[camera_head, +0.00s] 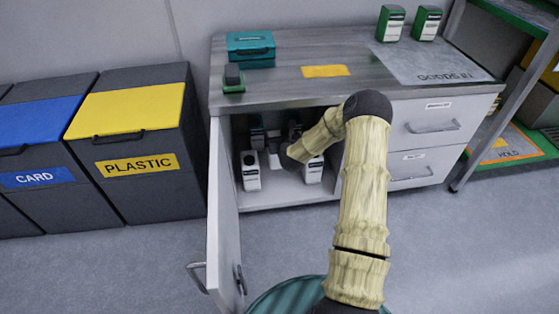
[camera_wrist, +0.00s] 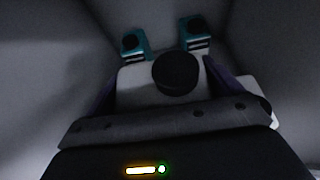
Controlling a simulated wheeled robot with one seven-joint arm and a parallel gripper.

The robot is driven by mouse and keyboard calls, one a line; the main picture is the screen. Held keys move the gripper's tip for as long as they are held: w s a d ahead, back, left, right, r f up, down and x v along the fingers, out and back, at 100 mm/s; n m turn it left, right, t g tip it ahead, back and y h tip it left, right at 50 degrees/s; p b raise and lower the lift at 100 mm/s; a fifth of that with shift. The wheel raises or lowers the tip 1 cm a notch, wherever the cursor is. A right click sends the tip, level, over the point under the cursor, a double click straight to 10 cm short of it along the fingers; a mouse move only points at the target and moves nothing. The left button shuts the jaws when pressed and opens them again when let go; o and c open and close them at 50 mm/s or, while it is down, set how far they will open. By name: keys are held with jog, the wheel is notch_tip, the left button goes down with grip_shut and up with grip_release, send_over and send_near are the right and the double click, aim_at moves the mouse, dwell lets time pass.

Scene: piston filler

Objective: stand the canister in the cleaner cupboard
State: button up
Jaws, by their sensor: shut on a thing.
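In the wrist view my gripper (camera_wrist: 160,88) is shut on a white canister (camera_wrist: 135,75) with a round black cap, with a purple finger on each side. In the head view my arm reaches into the open cupboard (camera_head: 281,200) under the counter. The gripper is mostly hidden there behind my arm. A white and dark shape between the front canisters may be the held one. I cannot tell whether the held canister touches the cupboard floor.
Labelled white canisters stand inside at the left (camera_head: 251,173) and right (camera_head: 313,170). Two teal containers (camera_wrist: 133,44) (camera_wrist: 198,32) are behind the held canister. The cupboard door (camera_head: 222,215) is swung open at the left. A plastic bin (camera_head: 140,130) stands further left.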

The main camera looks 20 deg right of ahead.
jog(key=f+b, duration=0.2)
jog(key=f, duration=0.1)
jog(key=f+b, duration=0.1)
jog(key=f, duration=0.1)
jog(key=shift+w+f+b, duration=0.2)
jog(key=shift+f+b, duration=0.15)
jog(key=shift+f, duration=0.15)
jog(key=shift+a, duration=0.1)
jog(key=shift+s, duration=0.15)
jog(key=f+b, duration=0.2)
jog(key=f, duration=0.1)
jog(key=shift+d, duration=0.2)
jog(key=shift+f+b, duration=0.25)
jog(key=shift+b, duration=0.05)
jog(key=shift+f, duration=0.15)
jog(key=o, duration=1.8)
jog(key=shift+a+f, duration=0.1)
jog(key=shift+c, duration=0.2)
